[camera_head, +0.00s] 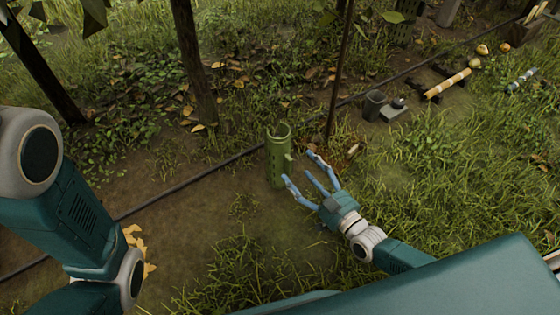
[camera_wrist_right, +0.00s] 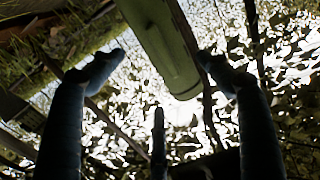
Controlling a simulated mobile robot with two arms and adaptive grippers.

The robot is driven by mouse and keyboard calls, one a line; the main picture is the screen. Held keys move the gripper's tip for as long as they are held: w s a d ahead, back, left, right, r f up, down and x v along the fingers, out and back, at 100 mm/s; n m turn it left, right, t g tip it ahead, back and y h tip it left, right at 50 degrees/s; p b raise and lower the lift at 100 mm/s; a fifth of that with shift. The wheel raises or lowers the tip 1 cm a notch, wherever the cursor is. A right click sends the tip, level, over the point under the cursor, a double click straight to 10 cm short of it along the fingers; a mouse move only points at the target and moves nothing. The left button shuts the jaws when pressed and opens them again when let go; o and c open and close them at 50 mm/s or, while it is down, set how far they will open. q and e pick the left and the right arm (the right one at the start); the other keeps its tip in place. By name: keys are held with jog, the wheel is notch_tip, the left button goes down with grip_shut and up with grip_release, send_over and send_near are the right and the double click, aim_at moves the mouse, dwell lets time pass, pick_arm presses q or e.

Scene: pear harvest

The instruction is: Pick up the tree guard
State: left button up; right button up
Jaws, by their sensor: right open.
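The tree guard (camera_head: 279,158) is a green, upright, open-topped tube with holes in its wall, standing on bare soil in the middle of the head view. My right gripper (camera_head: 303,172) is open, with its blue fingers spread just to the right of the guard's lower half. In the right wrist view the guard (camera_wrist_right: 163,45) shows as a pale green cylinder beyond the gap between my open fingers (camera_wrist_right: 158,75). I cannot tell whether any finger touches it. My left arm comes in at the left of the head view; its gripper is out of the picture.
A thin stake (camera_head: 339,75) stands just right of the guard, and a dark hose (camera_head: 190,181) runs along the ground behind it. A tree trunk (camera_head: 195,65) is further back.

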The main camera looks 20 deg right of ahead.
aim_at(289, 158)
jog(key=b+x, duration=0.1)
jog(key=x, duration=0.1)
jog(key=b+x, duration=0.3)
jog(key=shift+w+a+f, duration=0.25)
jog(key=shift+a+f, duration=0.05)
jog(key=shift+a, duration=0.05)
jog(key=shift+w+a+r, duration=0.15)
jog(key=shift+w, duration=0.2)
jog(key=shift+r, duration=0.1)
jog(key=c, duration=1)
